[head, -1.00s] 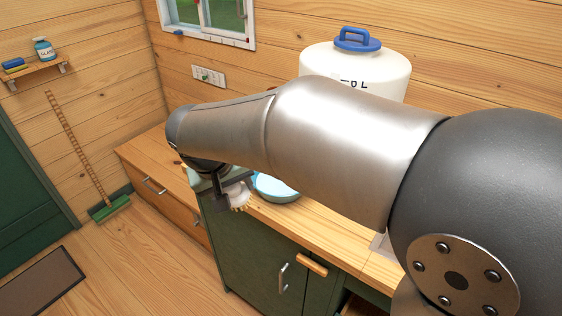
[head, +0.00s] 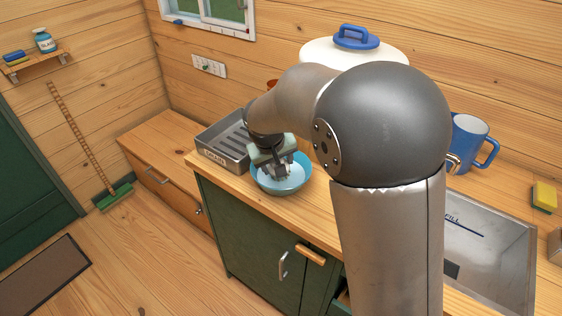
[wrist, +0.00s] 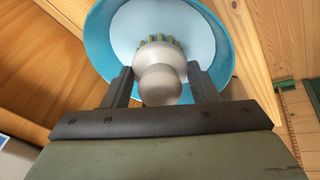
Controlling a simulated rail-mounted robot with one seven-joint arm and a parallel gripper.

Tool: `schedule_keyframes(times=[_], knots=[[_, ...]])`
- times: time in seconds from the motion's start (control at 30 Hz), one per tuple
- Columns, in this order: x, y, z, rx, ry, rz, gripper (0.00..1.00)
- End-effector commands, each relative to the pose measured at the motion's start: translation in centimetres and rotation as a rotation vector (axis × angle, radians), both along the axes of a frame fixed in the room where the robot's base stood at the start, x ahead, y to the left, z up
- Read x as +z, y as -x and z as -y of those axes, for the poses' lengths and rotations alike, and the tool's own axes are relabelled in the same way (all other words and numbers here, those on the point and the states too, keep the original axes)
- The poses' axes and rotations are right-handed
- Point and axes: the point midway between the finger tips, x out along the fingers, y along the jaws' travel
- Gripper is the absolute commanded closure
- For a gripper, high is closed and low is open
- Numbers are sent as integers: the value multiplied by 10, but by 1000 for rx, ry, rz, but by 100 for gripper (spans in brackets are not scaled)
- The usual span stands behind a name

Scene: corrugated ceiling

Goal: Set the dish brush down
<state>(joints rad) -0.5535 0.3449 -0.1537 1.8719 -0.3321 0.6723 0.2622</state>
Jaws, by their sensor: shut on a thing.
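The dish brush (wrist: 160,85) has a pale grey round knob, with yellowish bristles showing beyond it in the wrist view. My gripper (wrist: 160,75) is shut on it, one dark finger on each side of the knob. A light blue bowl (wrist: 96,38) with a pale inside lies behind the brush in the wrist view. In the head view the bowl (head: 306,183) sits on the wooden counter, and my gripper (head: 279,170) is over it, pointing down. The brush is mostly hidden there by the gripper. I cannot tell whether the bristles touch the bowl.
A grey metal tray with slats (head: 222,143) stands left of the bowl. A white container with a blue handle (head: 355,38) is behind my arm. A blue mug (head: 468,140), a metal sink (head: 500,240) and a yellow-green sponge (head: 543,197) are to the right.

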Motion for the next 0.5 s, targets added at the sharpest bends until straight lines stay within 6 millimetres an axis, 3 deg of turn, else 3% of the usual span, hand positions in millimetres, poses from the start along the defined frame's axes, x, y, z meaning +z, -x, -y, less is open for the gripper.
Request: schedule_keyframes(times=[0.37, 0.5], knots=[[3, -16, 13, -6, -173, -246, 73], [-14, -14, 10, 0, -173, -250, 73]])
